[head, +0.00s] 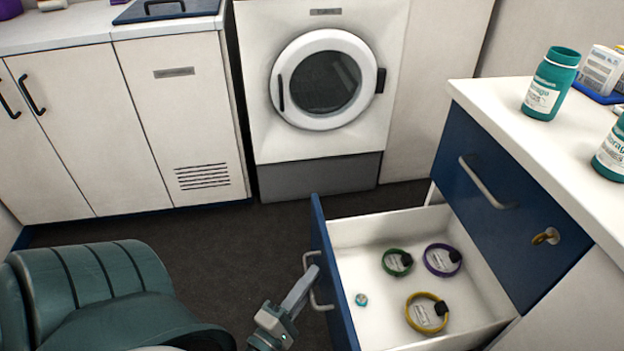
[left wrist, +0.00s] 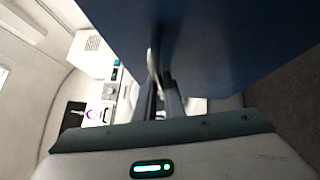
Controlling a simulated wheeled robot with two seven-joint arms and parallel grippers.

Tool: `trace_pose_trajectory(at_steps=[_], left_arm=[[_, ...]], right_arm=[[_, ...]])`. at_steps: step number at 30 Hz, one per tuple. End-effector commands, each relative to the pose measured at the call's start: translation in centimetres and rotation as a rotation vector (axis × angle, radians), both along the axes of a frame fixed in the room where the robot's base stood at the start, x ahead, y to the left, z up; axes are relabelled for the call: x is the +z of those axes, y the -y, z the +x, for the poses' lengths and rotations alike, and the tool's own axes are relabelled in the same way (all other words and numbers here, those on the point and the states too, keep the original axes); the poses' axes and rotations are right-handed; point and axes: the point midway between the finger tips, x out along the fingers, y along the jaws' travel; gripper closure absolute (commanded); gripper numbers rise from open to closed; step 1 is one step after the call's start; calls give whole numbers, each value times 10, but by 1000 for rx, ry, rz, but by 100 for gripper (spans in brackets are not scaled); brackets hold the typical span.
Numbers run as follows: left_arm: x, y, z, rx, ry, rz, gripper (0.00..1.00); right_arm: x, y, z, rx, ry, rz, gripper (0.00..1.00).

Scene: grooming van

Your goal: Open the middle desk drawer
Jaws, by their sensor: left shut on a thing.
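The desk drawer (head: 350,232) with a blue front stands pulled well out below a shut blue drawer (head: 465,215). Its white inside shows. My left gripper (head: 307,277) is shut on the open drawer's metal handle (head: 319,301). In the left wrist view, the fingers (left wrist: 160,95) close around the handle (left wrist: 153,65) against the blue drawer front (left wrist: 225,45). The exact finger contact is partly hidden. My right gripper is in neither view.
The drawer holds a green band (head: 397,262), a purple band (head: 442,260), a yellow band (head: 427,313) and a small teal item (head: 361,299). Teal bottles stand on the white desktop (head: 500,105). Dark floor (head: 250,235) lies clear behind.

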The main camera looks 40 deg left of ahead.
Motion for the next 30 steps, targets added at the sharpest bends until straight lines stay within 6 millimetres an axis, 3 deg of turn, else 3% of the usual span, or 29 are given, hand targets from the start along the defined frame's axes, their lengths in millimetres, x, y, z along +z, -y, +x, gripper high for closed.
trace_pose_trajectory(at_steps=[1,3,17,23,30], left_arm=[[-1,0,0,1,-1,-1,86],[-1,0,0,1,-1,-1,73],[-2,1,-5,0,-2,1,73],[-5,4,-25,-2,-4,0,73],[-11,10,-69,-2,-6,0,73]], right_arm=[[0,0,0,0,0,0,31],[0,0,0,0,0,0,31],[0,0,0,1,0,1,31],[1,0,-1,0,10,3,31],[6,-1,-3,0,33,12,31]])
